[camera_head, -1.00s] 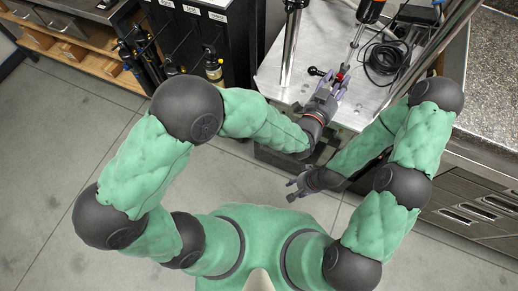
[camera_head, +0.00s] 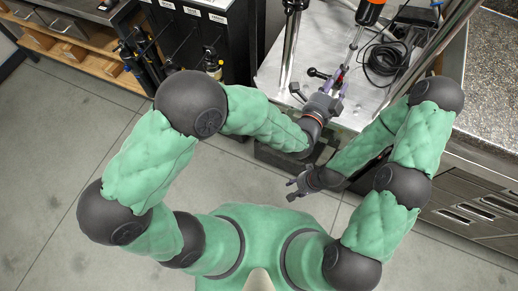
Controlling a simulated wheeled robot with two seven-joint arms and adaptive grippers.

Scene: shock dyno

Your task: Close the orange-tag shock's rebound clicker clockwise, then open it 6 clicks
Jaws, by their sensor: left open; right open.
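A shock with an orange upper body (camera_head: 369,12) stands in the dyno at the top of the head view, its shiny rod (camera_head: 356,40) running down toward my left gripper. My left gripper (camera_head: 340,78) is open at the shock's lower end, with its purple-grey fingers around or beside that end; contact cannot be told. The rebound clicker and any tag are not clearly visible; the gripper covers much of that area. My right gripper (camera_head: 293,187) is open and empty, low in front of the bench and apart from the shock.
A metal plate (camera_head: 272,72) carries the dyno, with upright posts (camera_head: 292,45) on it. A coiled black cable (camera_head: 383,60) lies right of the shock. A small black knobbed lever (camera_head: 316,72) is left of my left gripper. A speckled counter (camera_head: 490,80) is at right.

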